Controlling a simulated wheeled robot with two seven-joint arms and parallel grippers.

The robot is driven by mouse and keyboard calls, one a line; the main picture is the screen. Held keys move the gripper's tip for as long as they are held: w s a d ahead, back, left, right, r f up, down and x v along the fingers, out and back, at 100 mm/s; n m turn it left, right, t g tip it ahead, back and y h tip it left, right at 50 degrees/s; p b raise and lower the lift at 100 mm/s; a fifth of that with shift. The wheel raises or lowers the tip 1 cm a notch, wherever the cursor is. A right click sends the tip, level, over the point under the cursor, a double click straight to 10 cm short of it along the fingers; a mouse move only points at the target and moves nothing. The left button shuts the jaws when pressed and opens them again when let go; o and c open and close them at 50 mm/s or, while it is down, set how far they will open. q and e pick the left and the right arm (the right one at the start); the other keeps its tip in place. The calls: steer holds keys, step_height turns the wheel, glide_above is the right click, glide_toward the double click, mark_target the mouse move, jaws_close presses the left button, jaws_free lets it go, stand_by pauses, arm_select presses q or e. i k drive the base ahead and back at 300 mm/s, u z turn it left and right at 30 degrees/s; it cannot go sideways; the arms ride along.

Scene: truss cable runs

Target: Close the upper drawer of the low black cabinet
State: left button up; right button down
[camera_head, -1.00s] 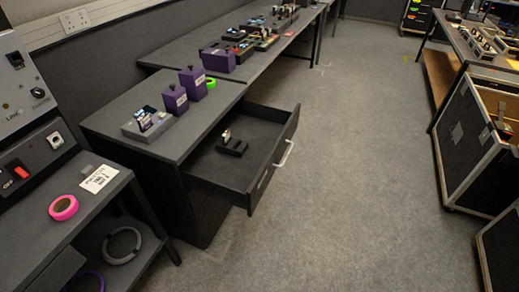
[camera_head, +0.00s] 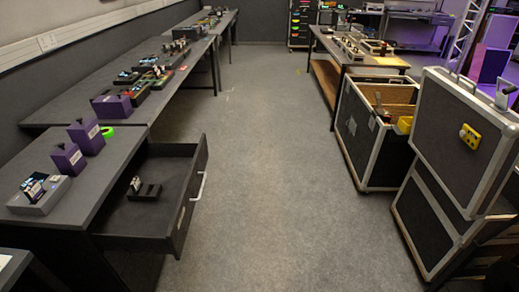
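The low black cabinet (camera_head: 62,222) stands at the left in the head view. Its upper drawer (camera_head: 173,204) is pulled well out toward the aisle, with a pale bar handle (camera_head: 198,187) on its front. A small black holder (camera_head: 144,191) with a light upright piece lies inside the drawer. On the cabinet top are a grey device (camera_head: 39,195), two purple boxes (camera_head: 85,136) and a green tape roll (camera_head: 107,132). Neither of my grippers shows in the head view.
A long table (camera_head: 185,72) with small devices runs along the left wall. The grey floor (camera_head: 270,190) between is clear.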

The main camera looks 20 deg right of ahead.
mark_target(157, 219)
steer(key=z, duration=0.45)
steer(key=i, duration=0.75)
steer(key=u, duration=0.55)
steer(key=i, duration=0.7)
steer(key=u, duration=0.8)
